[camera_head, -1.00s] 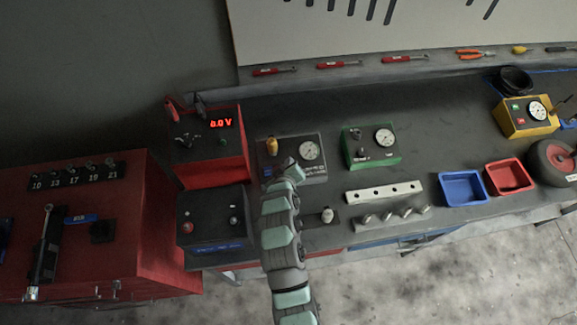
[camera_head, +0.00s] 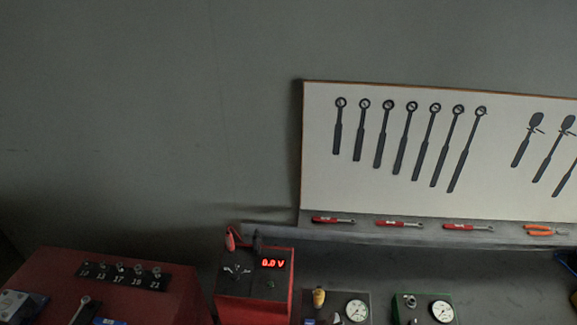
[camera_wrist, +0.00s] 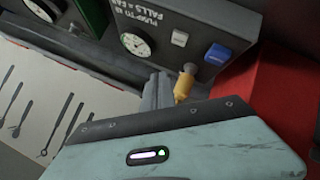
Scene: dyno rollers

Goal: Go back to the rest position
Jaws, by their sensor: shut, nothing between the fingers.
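My gripper (camera_wrist: 158,92) shows in the wrist view as grey fingers beyond its pale green body, shut with nothing between them. They are close to a dark gauge box (camera_wrist: 205,70) with a yellow knob (camera_wrist: 184,86), a white switch and a blue button. I cannot tell from this view whether the fingers touch the box. In the head view the gauge box (camera_head: 335,312) is cut by the bottom edge, and my arm and gripper are out of the picture.
A red power supply (camera_head: 252,288) reading 0.0 V and a red cabinet (camera_head: 60,270) stand left of the gauge box. A green gauge box (camera_head: 425,310) is to its right. Behind the bench, a pale tool board (camera_head: 400,205) with dark wrench shapes hangs above red-handled tools (camera_head: 400,224).

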